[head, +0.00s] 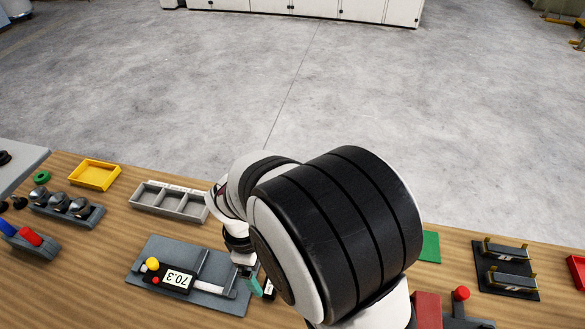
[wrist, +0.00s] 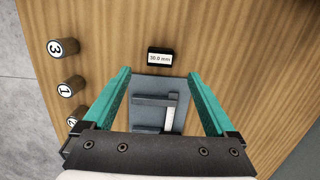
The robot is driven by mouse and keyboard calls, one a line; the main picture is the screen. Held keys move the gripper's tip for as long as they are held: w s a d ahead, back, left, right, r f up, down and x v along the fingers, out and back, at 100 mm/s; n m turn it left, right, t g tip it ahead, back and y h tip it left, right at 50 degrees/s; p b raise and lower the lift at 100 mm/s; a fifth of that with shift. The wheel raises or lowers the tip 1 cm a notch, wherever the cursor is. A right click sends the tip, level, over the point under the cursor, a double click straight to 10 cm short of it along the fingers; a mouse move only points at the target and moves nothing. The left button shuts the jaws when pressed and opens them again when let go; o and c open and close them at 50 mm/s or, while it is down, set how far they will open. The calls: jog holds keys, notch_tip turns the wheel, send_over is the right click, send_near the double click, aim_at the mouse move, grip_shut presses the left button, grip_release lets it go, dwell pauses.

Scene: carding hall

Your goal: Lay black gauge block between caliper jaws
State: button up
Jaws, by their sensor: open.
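The black gauge block (wrist: 160,57), with a white label reading 30.0 mm, lies on the wood in the wrist view, just past the end of the caliper plate. In the head view it shows partly, beside my arm (head: 269,291). The caliper's grey plate (head: 150,250) carries a display (head: 178,280) reading 70.3; in the wrist view the plate (wrist: 155,85) and its jaws show between my fingers, with a gap between the jaws. My gripper (wrist: 159,73) is open and empty, its teal fingers spread wide on either side of the block's line. One teal finger shows in the head view (head: 253,287).
A grey compartment tray (head: 170,201), yellow tray (head: 95,175) and rack of metal knobs (head: 68,207) are left in the head view. A black holder (head: 505,270) is right. My arm hides the bench's middle.

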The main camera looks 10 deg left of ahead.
aim_at(269, 285)
jog(key=f, duration=0.5)
jog(key=d+f, duration=0.1)
jog(key=f, duration=0.2)
jog(key=shift+f, duration=0.3)
grip_shut()
